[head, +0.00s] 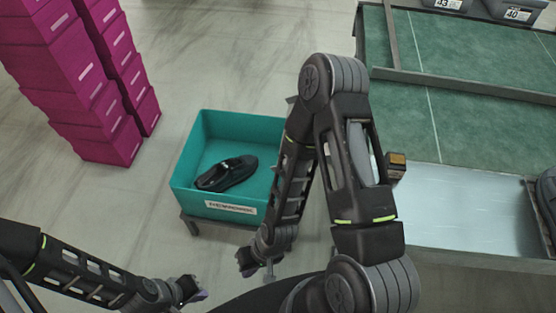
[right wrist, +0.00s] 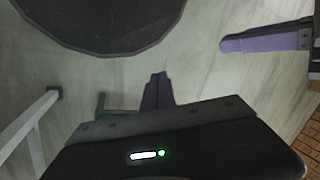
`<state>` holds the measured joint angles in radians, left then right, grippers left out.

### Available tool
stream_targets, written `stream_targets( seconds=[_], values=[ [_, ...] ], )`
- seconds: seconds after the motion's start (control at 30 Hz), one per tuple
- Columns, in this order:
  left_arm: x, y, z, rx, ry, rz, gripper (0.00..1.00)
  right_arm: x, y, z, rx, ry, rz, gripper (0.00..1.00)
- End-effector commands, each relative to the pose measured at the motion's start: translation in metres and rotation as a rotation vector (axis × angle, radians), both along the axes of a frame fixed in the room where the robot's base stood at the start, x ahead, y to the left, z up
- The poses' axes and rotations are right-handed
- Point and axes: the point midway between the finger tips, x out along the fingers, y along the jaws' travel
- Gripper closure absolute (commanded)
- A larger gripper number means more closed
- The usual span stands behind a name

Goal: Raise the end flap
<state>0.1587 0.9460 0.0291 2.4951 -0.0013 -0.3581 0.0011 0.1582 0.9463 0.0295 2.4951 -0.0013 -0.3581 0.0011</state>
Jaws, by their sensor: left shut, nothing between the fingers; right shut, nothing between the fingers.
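No end flap can be made out in either view. Stacked magenta boxes (head: 66,70) stand at the upper left of the head view, and they look closed. My left gripper (head: 199,292) is low at the bottom of the head view, shut and empty, well apart from the boxes. My right gripper (head: 243,266) hangs below the folded right arm, in front of the teal bin, shut and empty. Its purple fingers (right wrist: 156,90) show together in the right wrist view, over bare floor. Another purple finger piece (right wrist: 262,40) shows at the upper right there.
A teal bin (head: 188,150) with a label on its front holds a black shoe (head: 227,173). At the right is a green-topped bench (head: 470,120) with a bare metal strip (head: 450,200). A dark shoe (head: 547,195) is at the right edge. Grey bins (head: 515,12) stand at the back.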

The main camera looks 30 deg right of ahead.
Motion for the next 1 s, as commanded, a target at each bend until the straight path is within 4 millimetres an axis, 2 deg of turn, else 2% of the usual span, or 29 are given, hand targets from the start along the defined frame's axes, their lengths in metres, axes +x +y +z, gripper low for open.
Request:
stream_targets(
  seconds=[0.37,0.47,0.57,0.67,0.77,0.87,0.9,1.0],
  values=[
    [-0.001,0.0,0.0,0.0,0.001,-0.002,1.0,0.0,-0.001,0.0,-0.001,0.002,-0.002,1.0],
    [-0.001,0.0,-0.002,0.0,0.001,-0.001,1.0,0.006,-0.004,0.0,-0.001,0.009,-0.036,1.0],
    [0.0,0.0,-0.006,0.0,0.001,-0.001,1.0,0.023,-0.015,0.001,0.001,0.038,-0.138,1.0],
    [0.0,0.0,-0.012,0.0,0.001,-0.001,1.0,0.051,-0.036,0.007,0.004,0.094,-0.326,1.0],
    [0.0,0.0,-0.02,0.0,0.001,-0.001,1.0,0.086,-0.071,0.02,0.009,0.174,-0.593,1.0],
    [0.0,0.0,-0.03,0.0,0.0,-0.001,1.0,0.12,-0.118,0.044,0.016,0.268,-0.924,1.0],
    [0.0,0.0,-0.033,0.0,-0.001,-0.002,1.0,0.13,-0.14,0.057,0.02,0.307,-1.064,1.0],
    [0.0,0.0,-0.042,0.0,-0.001,-0.002,1.0,0.146,-0.191,0.093,0.031,0.4,-1.406,1.0]
  ],
)
